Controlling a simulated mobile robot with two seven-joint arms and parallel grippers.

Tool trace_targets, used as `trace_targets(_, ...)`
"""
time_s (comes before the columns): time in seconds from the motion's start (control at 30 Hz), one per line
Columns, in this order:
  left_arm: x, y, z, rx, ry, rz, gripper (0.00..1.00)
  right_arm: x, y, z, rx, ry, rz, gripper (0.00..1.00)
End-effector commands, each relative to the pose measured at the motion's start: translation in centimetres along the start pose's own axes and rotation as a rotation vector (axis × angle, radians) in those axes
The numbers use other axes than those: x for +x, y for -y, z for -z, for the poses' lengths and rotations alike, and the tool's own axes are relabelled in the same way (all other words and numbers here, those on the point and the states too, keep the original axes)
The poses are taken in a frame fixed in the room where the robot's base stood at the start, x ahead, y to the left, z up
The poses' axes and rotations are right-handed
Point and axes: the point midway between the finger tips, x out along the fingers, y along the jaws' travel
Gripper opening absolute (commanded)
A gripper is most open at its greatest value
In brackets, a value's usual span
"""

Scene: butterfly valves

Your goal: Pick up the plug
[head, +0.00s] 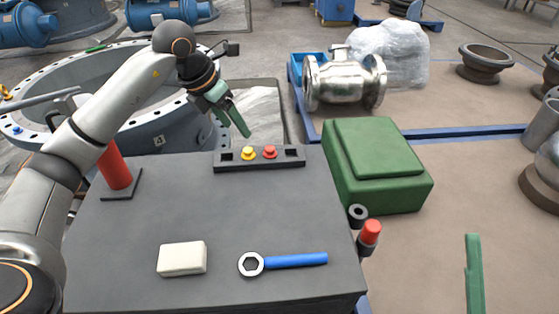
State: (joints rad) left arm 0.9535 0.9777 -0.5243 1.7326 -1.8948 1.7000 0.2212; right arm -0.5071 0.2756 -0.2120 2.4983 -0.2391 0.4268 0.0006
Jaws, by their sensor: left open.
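A dark rack (228,166) lies at the back edge of the dark table. A yellow plug-like piece (248,153) and a red one (269,152) sit in it side by side, between square holes at its ends. I cannot tell which piece is the plug. My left gripper (240,122) is open and empty, its green fingers pointing down and right above and behind the rack, apart from both pieces. A green finger of my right gripper (474,275) shows at the lower right, off the table; the rest is out of view.
A cream block (182,259) and a blue-handled ring wrench (296,260) lie at the table's front. A red cylinder (115,167) stands at the left. A green case (378,165) and a red-topped cylinder (370,234) are at the right. The table's middle (220,215) is clear.

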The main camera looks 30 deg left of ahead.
Motion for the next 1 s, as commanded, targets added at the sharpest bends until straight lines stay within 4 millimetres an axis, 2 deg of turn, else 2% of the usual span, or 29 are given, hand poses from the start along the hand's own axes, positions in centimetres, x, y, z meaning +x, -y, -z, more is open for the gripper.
trace_targets(0.03,-0.2,-1.0,0.2,-0.008,-0.005,-0.037,0.68,-0.2,0.1,0.2,-0.005,-0.017,0.002,0.96)
trace_targets(0.17,0.5,-1.9,0.5,-0.017,-0.014,-0.072,0.68,-0.5,0.3,0.3,-0.004,-0.033,0.004,0.96)
trace_targets(0.4,4.9,-2.1,0.5,-0.017,-0.015,-0.069,0.68,-1.3,0.9,-0.6,0.017,-0.027,0.005,0.96)
trace_targets(0.73,7.3,-2.2,0.4,-0.015,-0.013,-0.067,0.68,-1.8,1.1,-1.2,0.032,-0.024,0.005,0.96)
trace_targets(1.0,11.3,-2.5,0.3,-0.016,-0.013,-0.066,0.68,-2.9,1.8,-2.3,0.056,-0.02,0.001,0.96)
